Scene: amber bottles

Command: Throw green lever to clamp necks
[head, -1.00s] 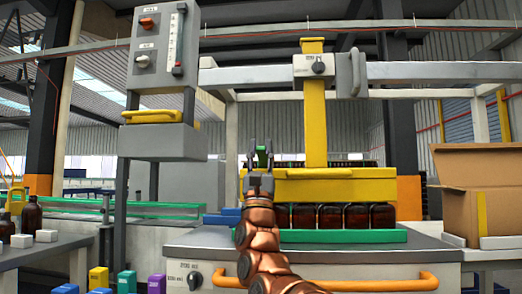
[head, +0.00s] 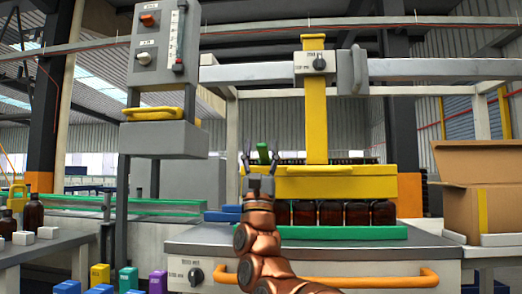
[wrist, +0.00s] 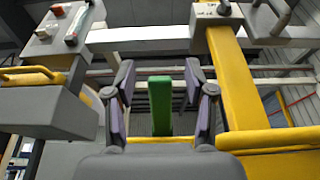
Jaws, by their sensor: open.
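The green lever (head: 264,153) stands up at the left end of the yellow clamp head (head: 335,184). My gripper (head: 262,160) is in front of it with its fingers spread. In the wrist view the green lever (wrist: 160,105) stands upright between the two open fingers of my gripper (wrist: 160,95), with a gap on each side. Whether it is within the fingers' depth or beyond them I cannot tell. Several amber bottles (head: 357,214) stand in a row under the clamp head. Their necks are hidden by it.
A grey control box (head: 160,60) with a yellow handle hangs at the left. A yellow post (head: 314,105) rises from the clamp head to a grey rail. An orange bar (head: 340,281) runs along the bench front. An open cardboard box (head: 460,200) stands at the right.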

